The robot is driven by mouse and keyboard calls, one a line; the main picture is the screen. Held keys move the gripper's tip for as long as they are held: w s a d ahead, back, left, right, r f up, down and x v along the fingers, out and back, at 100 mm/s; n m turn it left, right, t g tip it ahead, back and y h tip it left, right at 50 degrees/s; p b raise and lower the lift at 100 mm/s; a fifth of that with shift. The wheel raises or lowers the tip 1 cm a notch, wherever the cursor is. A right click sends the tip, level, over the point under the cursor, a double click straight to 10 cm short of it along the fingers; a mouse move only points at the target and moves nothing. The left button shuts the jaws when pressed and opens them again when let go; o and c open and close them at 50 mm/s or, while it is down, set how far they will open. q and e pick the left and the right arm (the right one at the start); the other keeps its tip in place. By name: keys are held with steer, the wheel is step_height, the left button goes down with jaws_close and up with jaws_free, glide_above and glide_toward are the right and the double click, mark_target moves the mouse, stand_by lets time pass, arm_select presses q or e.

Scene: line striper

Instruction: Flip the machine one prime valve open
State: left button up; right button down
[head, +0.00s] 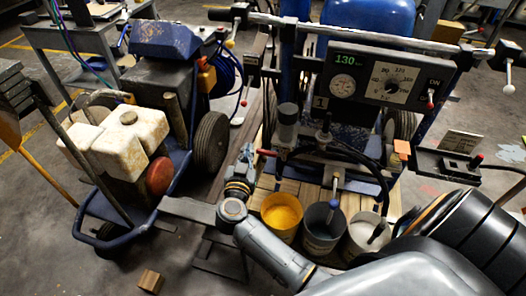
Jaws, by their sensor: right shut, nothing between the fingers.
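Machine one (345,95) stands at the right of centre, with a "1" plate and a panel (385,82) reading 130. A small lever with a red tip (265,152) sticks out to the left at its pump fittings, below a grey-capped cylinder (287,125). It may be the prime valve; its exact setting is hard to tell. My right gripper (247,154) is at the end of the grey arm, just left of and close to this red tip. It looks shut and empty; contact with the lever cannot be made out. My left gripper is not in view.
Yellow (281,222), dark (320,238) and white (365,240) paint buckets stand below the fittings. A blue striper with a stained white tank (125,140) stands at left. A black hose curves right of the fittings. A small wooden block (150,281) lies on the floor.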

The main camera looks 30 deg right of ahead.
steer(key=f+g, duration=0.1)
steer(key=s+d+f+g, duration=0.1)
steer(key=f, duration=0.1)
steer(key=shift+s+d+f+g, duration=0.1)
steer(key=shift+s+f+g, duration=0.1)
steer(key=shift+g, duration=0.1)
steer(key=shift+r+m, duration=0.1)
steer(key=shift+m, duration=0.2)
glide_above(263, 151)
steer(key=s+a, duration=0.1)
steer(key=s, duration=0.1)
step_height(263, 151, down, 2)
steer(key=shift+w+f+b, duration=0.2)
steer(key=shift+f+b, duration=0.6)
steer(key=shift+f, duration=1.4)
